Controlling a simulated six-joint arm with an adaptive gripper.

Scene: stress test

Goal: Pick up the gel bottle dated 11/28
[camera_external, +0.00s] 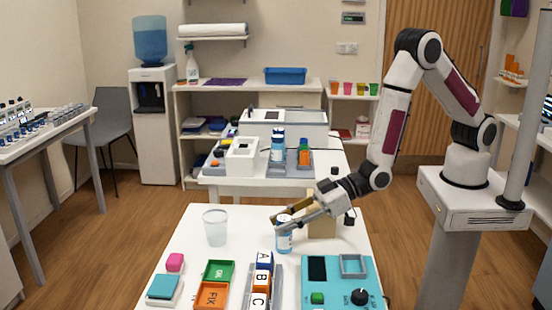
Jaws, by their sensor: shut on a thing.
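A small blue and white bottle (284,238) stands near the far part of the white table. Its label is too small to read, so I cannot tell its date. My gripper (283,219) reaches in from the right, with its fingers closed around the bottle's upper part. The bottle looks upright, and I cannot tell whether its base touches the table.
A clear cup (215,227) stands left of the held bottle, and a tan block (321,222) is right of it. In front are lettered blocks (262,281), green and orange trays (211,295) and a teal device (337,284). The table's far left corner is clear.

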